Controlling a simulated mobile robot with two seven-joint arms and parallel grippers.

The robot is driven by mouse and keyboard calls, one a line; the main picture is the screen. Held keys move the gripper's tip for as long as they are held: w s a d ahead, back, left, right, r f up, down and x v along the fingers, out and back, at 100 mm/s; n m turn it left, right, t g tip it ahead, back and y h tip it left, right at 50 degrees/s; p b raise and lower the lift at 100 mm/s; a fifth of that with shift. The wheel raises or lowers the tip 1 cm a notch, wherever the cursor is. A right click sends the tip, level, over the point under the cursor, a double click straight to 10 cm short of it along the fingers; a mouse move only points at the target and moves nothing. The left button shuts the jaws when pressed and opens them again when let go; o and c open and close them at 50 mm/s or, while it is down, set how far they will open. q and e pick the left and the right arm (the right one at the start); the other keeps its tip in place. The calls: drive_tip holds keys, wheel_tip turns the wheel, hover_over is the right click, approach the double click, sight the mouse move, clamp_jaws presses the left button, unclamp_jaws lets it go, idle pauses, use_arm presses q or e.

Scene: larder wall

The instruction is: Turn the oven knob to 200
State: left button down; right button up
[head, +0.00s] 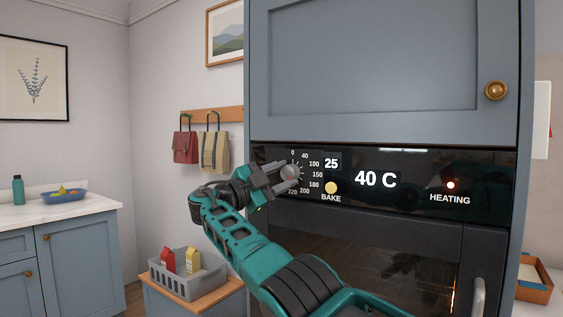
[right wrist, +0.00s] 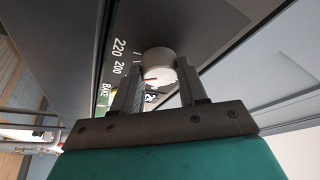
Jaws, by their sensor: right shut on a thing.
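The oven knob (head: 290,171) is a round grey knob on the black oven panel (head: 408,192), with a printed scale from 0 to 220 around it. My right gripper (head: 284,178) is shut on the knob. In the right wrist view the knob (right wrist: 157,58) sits between the two fingertips, with a white face and a small red mark. The 200 and 220 marks show beside it. Next to the scale a small readout shows 25. A larger display (head: 376,179) reads 40 C. My left gripper is not in view.
A yellow BAKE light (head: 331,187) and a lit red HEATING light (head: 450,185) are on the panel. The dark oven door (head: 375,250) is below, and a blue-grey cupboard door (head: 370,60) above. A grey crate (head: 190,284) with cartons stands at lower left.

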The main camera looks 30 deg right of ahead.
drive_tip(key=shift+r+m+p, duration=0.15)
drive_tip(key=shift+m+p, duration=0.25)
drive_tip(key=shift+p, duration=0.1)
drive_tip(key=shift+m+p, duration=0.3)
drive_tip(key=shift+p, duration=0.1)
drive_tip(key=o, duration=1.1)
drive_tip(key=shift+c, duration=0.2)
drive_tip(key=shift+f, duration=0.25)
